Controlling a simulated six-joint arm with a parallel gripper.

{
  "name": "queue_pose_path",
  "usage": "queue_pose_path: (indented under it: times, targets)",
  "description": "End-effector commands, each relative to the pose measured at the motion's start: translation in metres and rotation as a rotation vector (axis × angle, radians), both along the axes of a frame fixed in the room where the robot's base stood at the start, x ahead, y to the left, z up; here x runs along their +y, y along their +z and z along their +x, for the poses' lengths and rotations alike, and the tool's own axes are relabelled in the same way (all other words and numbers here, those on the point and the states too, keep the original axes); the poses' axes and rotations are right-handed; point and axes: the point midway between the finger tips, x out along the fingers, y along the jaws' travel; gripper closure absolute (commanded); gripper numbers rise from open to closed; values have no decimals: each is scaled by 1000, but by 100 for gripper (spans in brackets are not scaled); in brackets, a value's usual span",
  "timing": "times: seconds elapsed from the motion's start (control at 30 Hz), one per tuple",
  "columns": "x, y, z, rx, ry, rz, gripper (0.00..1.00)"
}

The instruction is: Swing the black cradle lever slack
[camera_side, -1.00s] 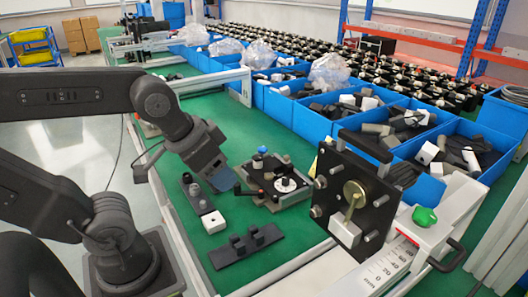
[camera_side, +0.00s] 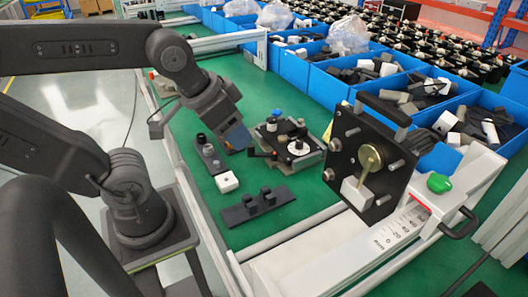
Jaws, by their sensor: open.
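The cradle (camera_side: 298,160) is a dark plate fixture on the green table, with a white disc and a blue knob on top. Its black lever (camera_side: 262,153) sticks out from the cradle's left side. My gripper (camera_side: 238,138) points down just left of the lever, with blue-grey fingers. It is open and holds nothing that I can see. The fingertips look very close to the lever's end; I cannot tell whether they touch it.
A dark strip with round pegs and a white block (camera_side: 227,182) lies left of the cradle. A black pegged plate (camera_side: 258,206) lies in front. An upright black panel (camera_side: 370,155) with a brass disc stands at right. Blue bins (camera_side: 345,80) of parts line the back.

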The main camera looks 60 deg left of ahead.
Motion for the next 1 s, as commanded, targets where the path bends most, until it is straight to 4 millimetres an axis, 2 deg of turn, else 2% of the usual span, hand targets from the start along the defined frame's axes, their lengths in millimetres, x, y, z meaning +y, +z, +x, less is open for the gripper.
queue_pose_path:
  times: [0.47,0.57,0.67,0.77,0.83,1.0]
  targets:
    - [0,0,0,0,0,0,43]
    - [0,0,1,2,1,0,50]
    - [6,0,8,24,22,2,50]
    - [19,-2,25,79,72,2,50]
    - [35,-5,42,134,121,0,50]
    - [86,-23,84,278,250,-25,50]
